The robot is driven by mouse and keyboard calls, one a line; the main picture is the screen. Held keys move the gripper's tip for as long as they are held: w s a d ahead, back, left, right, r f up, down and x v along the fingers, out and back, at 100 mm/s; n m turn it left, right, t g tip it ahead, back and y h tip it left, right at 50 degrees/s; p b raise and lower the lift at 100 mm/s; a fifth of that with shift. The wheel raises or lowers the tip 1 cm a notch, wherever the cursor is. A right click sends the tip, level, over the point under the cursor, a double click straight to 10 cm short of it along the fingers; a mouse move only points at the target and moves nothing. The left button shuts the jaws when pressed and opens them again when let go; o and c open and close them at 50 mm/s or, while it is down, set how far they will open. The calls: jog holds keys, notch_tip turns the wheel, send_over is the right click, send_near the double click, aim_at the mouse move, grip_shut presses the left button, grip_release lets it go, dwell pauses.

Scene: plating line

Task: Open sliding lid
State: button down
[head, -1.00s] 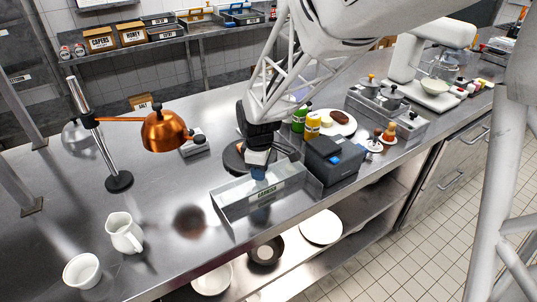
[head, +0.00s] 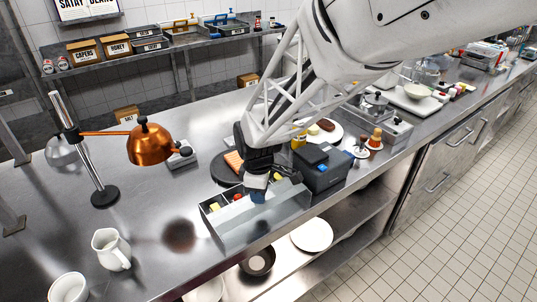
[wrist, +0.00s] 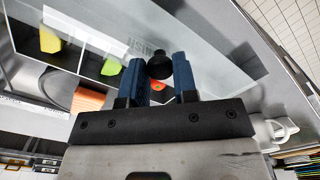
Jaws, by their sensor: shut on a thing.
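The metal box (head: 206,213) stands near the counter's front edge. Its back strip is uncovered and shows compartments with yellow and red pieces. The sliding lid (head: 240,222) is a grey panel on the box's front side. In the wrist view, the lid (wrist: 215,60) looks pale and glassy beside the open compartments. My gripper (head: 258,196) points down over the box. Its blue fingers in the wrist view (wrist: 160,80) are shut on the lid's black knob (wrist: 159,62). The knob's lower part is hidden.
A dark grey machine (head: 326,168) stands close to the box's right. A copper lamp (head: 150,144) stands to the left, with a white jug (head: 111,248) in front of it. A round dark board (head: 228,170) is behind the box.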

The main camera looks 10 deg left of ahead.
jog(key=shift+s+d, duration=0.5)
jog(key=c, duration=0.9)
grip_release()
notch_tip(320, 180, up, 8)
